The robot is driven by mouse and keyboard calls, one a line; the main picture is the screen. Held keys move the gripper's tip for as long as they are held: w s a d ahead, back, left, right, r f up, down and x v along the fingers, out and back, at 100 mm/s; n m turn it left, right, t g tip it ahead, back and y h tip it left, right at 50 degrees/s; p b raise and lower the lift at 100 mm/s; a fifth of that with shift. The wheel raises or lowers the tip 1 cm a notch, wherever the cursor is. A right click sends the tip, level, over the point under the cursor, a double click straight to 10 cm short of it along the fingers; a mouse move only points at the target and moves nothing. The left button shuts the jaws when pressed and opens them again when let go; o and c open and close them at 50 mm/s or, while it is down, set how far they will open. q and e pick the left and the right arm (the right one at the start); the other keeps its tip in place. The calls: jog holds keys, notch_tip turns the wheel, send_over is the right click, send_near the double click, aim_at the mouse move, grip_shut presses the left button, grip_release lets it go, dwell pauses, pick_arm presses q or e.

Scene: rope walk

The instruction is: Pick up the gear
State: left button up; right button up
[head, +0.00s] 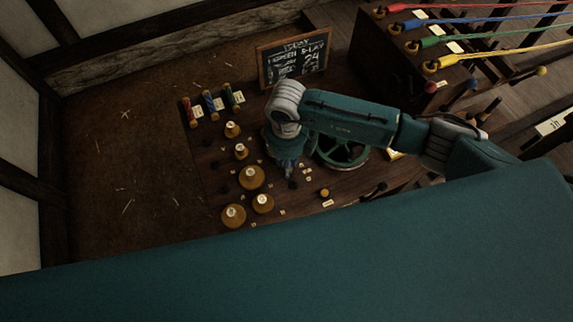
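Several brass round pieces that look like gears with pale tops stand on the dark wooden bench (215,160). A large one (251,177) is in the middle, two more (233,216) (263,203) are nearer, and two smaller ones (241,152) (232,130) are farther back. A small brass piece (324,192) lies to the right. I cannot tell which is the task's gear. My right gripper (288,172) points down over the bench, right of the large brass piece. Its fingers are too small and dark to read. My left gripper is out of view.
A green spoked wheel (347,164) stands just right of my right gripper. A chalkboard (295,60) and red, blue and green spools (209,104) are at the back. A wooden box with coloured ropes (480,45) is at upper right.

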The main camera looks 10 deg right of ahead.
jog(key=c, duration=0.3)
jog(key=shift+r, duration=0.6)
notch_tip(320, 180, up, 19)
jog(key=b, duration=0.4)
jog(key=shift+f+b, duration=0.2)
jog(key=shift+b, duration=0.1)
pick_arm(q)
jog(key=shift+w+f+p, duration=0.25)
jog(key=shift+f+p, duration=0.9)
pick_arm(e)
jog(key=shift+r, duration=2.15)
grip_shut()
